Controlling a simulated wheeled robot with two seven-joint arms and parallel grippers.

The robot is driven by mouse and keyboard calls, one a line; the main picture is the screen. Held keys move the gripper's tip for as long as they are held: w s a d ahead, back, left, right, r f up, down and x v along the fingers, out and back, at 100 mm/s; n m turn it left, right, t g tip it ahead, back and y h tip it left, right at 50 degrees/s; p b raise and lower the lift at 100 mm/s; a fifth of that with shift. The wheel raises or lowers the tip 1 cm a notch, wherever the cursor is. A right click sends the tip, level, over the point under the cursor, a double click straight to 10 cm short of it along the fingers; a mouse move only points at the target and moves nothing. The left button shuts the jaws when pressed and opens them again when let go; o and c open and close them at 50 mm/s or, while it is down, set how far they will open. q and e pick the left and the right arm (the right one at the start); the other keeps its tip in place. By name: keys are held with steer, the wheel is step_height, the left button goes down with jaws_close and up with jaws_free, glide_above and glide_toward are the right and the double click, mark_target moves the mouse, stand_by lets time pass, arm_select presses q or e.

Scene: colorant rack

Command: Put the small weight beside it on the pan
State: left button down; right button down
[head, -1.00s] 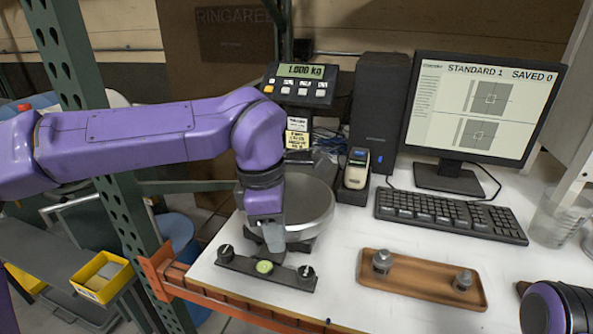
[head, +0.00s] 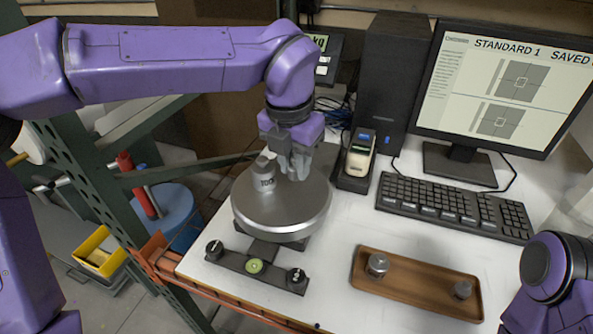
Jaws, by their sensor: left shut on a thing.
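The round metal pan (head: 250,222) of the scale stands on the white table. A larger metal weight with a printed number (head: 264,182) stands upright on the pan, left of its middle. My left gripper (head: 293,172) points down over the back right of the pan, close to the right of that weight. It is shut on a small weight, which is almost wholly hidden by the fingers. I cannot tell whether it touches the pan. My right arm shows at the lower right; its gripper is out of view.
A wooden tray (head: 410,296) holds two metal weights (head: 377,265) (head: 462,290). A keyboard (head: 452,207), monitor (head: 500,85) and handheld device in a dock (head: 359,155) stand behind. My left arm partly covers the scale display (head: 322,60). A levelling bar (head: 256,267) lies before the pan.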

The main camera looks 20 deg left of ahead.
arm_select(q)
steer(key=p, duration=0.1)
glide_above(299, 192)
steer(key=f, duration=0.5)
steer(key=shift+s+a, duration=0.1)
steer(key=shift+s, duration=0.1)
step_height(299, 192, down, 3)
steer(key=shift+p, duration=0.3)
steer(key=shift+w+f, duration=0.1)
steer(key=shift+f, duration=0.1)
steer(key=shift+f, duration=0.1)
steer(key=shift+f, duration=0.1)
steer(key=c, duration=0.9)
jaws_free()
